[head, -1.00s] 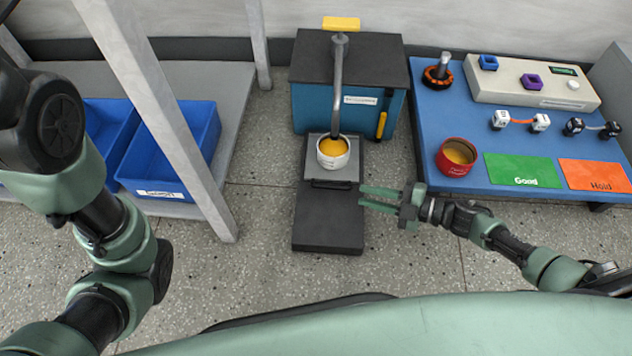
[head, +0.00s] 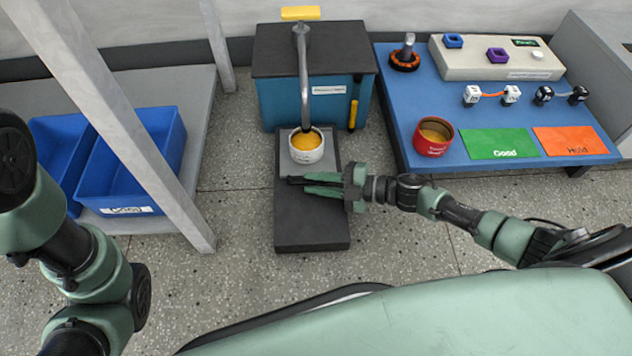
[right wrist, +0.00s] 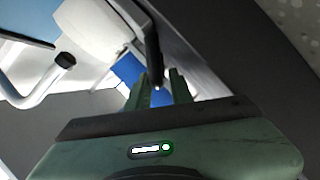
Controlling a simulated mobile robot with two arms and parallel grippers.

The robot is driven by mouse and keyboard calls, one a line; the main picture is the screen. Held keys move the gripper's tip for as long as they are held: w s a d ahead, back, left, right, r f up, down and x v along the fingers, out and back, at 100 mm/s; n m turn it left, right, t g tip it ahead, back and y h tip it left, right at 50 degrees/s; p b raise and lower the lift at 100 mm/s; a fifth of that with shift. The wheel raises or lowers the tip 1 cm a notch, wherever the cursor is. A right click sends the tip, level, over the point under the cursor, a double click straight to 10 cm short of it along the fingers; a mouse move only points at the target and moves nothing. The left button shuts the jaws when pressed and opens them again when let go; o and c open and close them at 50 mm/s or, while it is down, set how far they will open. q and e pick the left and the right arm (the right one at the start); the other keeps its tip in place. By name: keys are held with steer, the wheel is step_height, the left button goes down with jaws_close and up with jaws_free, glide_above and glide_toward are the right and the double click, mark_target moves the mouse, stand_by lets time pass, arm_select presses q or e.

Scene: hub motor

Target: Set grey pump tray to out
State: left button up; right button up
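The grey pump tray (head: 327,167) is a light grey plate at the front of the blue pump box (head: 270,103), above a dark base (head: 312,228). A white cup (head: 296,154) with orange contents stands on it under the curved spout. The tray's dark handle (head: 294,180) runs along its front edge and is partly hidden by my right gripper (head: 306,184). The right fingers reach in from the right at the handle. In the right wrist view the fingers (right wrist: 162,88) are apart, with the dark handle bar (right wrist: 151,45) running between them. Contact is unclear. My left gripper is outside the frame.
A blue table (head: 407,118) at the right holds a red cup (head: 433,147), a green mat (head: 485,145) and an orange mat (head: 570,142). Blue bins (head: 105,185) stand on a grey shelf behind a post at the left. Floor in front is clear.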

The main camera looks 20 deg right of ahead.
jaws_close()
stand_by(1.3)
